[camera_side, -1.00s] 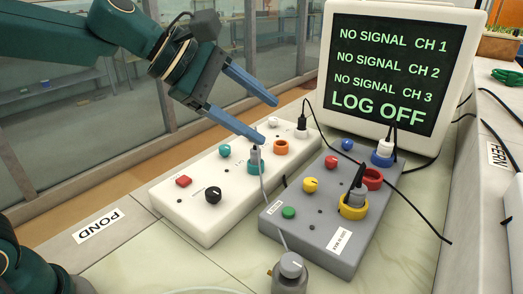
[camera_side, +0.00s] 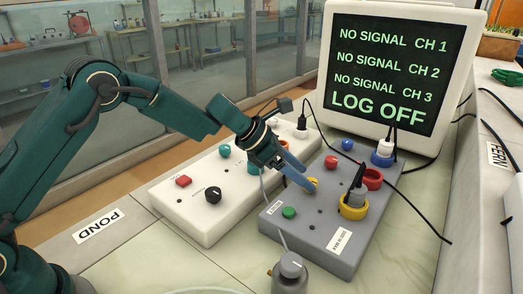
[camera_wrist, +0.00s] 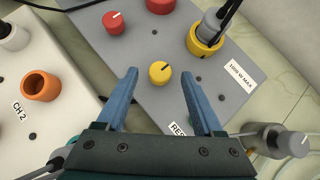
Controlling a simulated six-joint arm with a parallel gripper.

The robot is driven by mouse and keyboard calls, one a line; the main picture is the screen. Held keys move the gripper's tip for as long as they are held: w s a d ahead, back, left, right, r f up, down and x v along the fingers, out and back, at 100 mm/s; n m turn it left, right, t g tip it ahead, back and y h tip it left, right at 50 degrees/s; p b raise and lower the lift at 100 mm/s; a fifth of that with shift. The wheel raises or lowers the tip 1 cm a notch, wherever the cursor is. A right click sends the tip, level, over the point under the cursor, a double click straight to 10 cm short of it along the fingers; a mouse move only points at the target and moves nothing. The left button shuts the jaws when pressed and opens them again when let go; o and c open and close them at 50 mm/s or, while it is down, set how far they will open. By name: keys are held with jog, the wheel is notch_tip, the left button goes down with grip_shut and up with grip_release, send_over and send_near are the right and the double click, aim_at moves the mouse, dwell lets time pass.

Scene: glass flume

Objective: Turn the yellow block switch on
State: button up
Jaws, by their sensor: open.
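The yellow switch is a small round knob (camera_side: 313,184) on the grey block (camera_side: 300,236), left of a yellow socket ring (camera_side: 353,209) that holds a grey plug. In the wrist view the yellow knob (camera_wrist: 159,72) has a white mark pointing to the upper right. My gripper (camera_wrist: 158,76) is open, with one blue finger on each side of the knob in that view. In the side view the gripper (camera_side: 301,170) reaches down over the grey block, and its near fingertip partly hides the knob. I cannot tell whether the fingers touch it.
Red (camera_side: 331,162), blue (camera_side: 347,145) and green (camera_side: 288,213) controls share the grey block. The white block (camera_side: 180,208) stands to the left. A black cable (camera_side: 425,220) runs right; a grey cord (camera_side: 272,215) passes near the gripper. The monitor (camera_side: 395,70) reads NO SIGNAL.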

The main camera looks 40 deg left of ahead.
jog(key=shift+x, duration=1)
grip_shut()
jog(key=shift+w+r+m+g+h, duration=0.15)
jog(key=shift+m+g+h, duration=0.35)
jog(key=shift+m, duration=0.35)
jog(key=shift+w+f+m+g+h, duration=0.15)
jog(key=shift+m+g+h, duration=0.3)
jog(key=shift+m, duration=0.4)
jog(key=shift+r, duration=0.1)
jog(key=shift+m+g, duration=0.45)
jog(key=shift+m, duration=0.15)
jog(key=shift+s+a, duration=0.1)
